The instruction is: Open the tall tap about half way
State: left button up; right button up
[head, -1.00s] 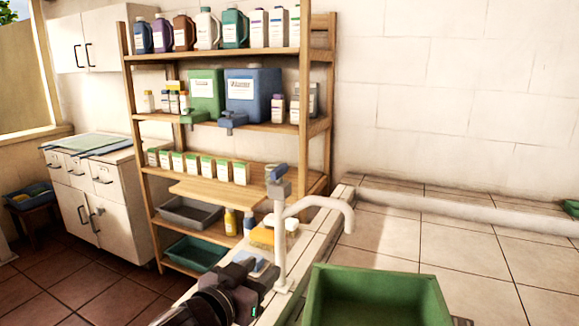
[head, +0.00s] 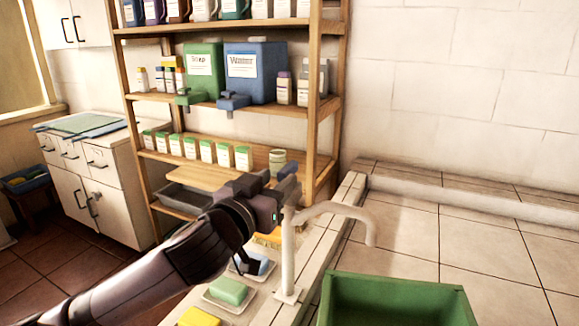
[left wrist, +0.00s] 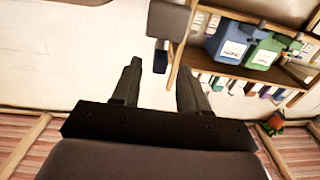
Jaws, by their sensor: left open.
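The tall tap (head: 288,260) is a pale post with a curved spout reaching right, standing at the basin's left edge. Its blue-grey handle (head: 288,170) is at the top, partly hidden by my left gripper (head: 280,192). The gripper is at handle height, just left of the post's top. In the left wrist view my open fingers (left wrist: 158,82) are apart with nothing between them. A dark grey block with a smaller piece below it, seemingly the tap's handle (left wrist: 168,20), shows just beyond the fingertips. I cannot tell whether they touch. My right gripper is not in view.
A green tub (head: 395,300) stands right of the tap, below the spout. Soap dishes (head: 228,292) lie on the ledge to the left. A wooden shelf (head: 325,90) with bottles and canisters stands behind. The tiled surface (head: 470,240) at right is mostly clear.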

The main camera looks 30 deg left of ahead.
aim_at(288, 166)
pick_arm(q)
jog(key=shift+w+a+p, duration=0.15)
jog(key=shift+w+p, duration=0.45)
jog(key=shift+w, duration=2.35)
grip_shut()
